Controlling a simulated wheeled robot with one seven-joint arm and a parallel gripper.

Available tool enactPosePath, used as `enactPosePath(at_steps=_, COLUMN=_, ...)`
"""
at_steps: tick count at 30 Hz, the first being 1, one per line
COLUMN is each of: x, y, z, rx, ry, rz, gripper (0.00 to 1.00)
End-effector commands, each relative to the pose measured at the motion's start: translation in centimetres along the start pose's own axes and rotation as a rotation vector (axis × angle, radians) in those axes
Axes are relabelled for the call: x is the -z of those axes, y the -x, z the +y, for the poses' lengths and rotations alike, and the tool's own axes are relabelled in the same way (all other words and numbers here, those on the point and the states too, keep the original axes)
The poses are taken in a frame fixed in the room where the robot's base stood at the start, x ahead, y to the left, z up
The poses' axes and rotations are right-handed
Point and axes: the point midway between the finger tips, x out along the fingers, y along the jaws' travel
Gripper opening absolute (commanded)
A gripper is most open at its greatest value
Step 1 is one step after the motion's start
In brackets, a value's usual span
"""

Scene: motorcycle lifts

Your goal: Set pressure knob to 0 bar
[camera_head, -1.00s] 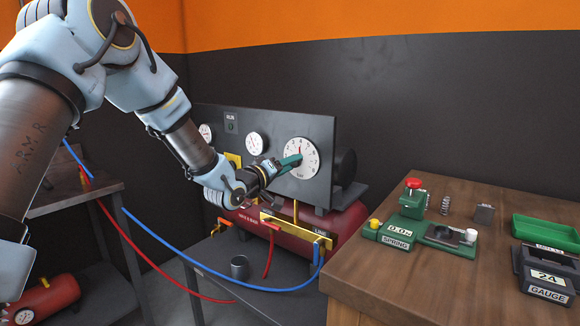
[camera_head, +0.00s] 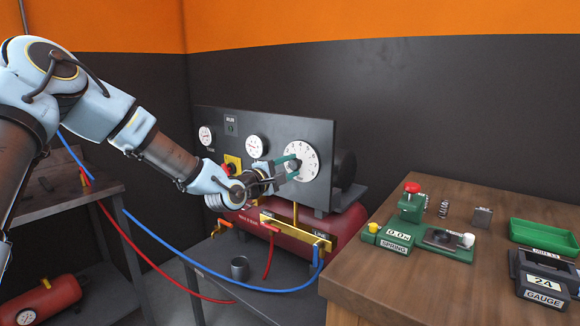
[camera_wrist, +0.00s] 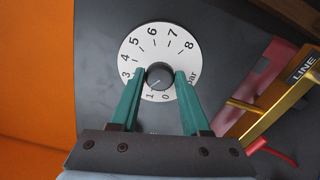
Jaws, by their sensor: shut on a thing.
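The pressure knob (camera_wrist: 160,76) is a dark round knob at the centre of a white dial (camera_wrist: 153,42) marked 0 to 8 and "bar". In the wrist view a pale mark on the knob seems to point to the lower left, toward the low numbers around 1 and 2; the exact reading is unclear. My gripper (camera_wrist: 160,80) has one green finger on each side of the knob and is shut on it. In the head view my gripper (camera_head: 291,165) reaches the dial (camera_head: 304,150) from the left and partly hides the knob.
The dial sits on a dark panel (camera_head: 320,130) with two other gauges and a yellow-backed red button (camera_head: 228,167). Below are a red tank (camera_head: 345,225), a brass manifold (camera_head: 295,228) and hoses. A wooden bench (camera_head: 400,285) with instruments stands at right.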

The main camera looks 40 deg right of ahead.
Motion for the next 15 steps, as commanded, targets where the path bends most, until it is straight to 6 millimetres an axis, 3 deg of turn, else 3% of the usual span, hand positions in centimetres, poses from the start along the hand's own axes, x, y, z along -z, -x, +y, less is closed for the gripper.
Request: enactPosePath(at_steps=15, x=0.2, y=0.05, z=-0.07, rx=-0.001, ry=0.498, rz=0.001, gripper=0.0)
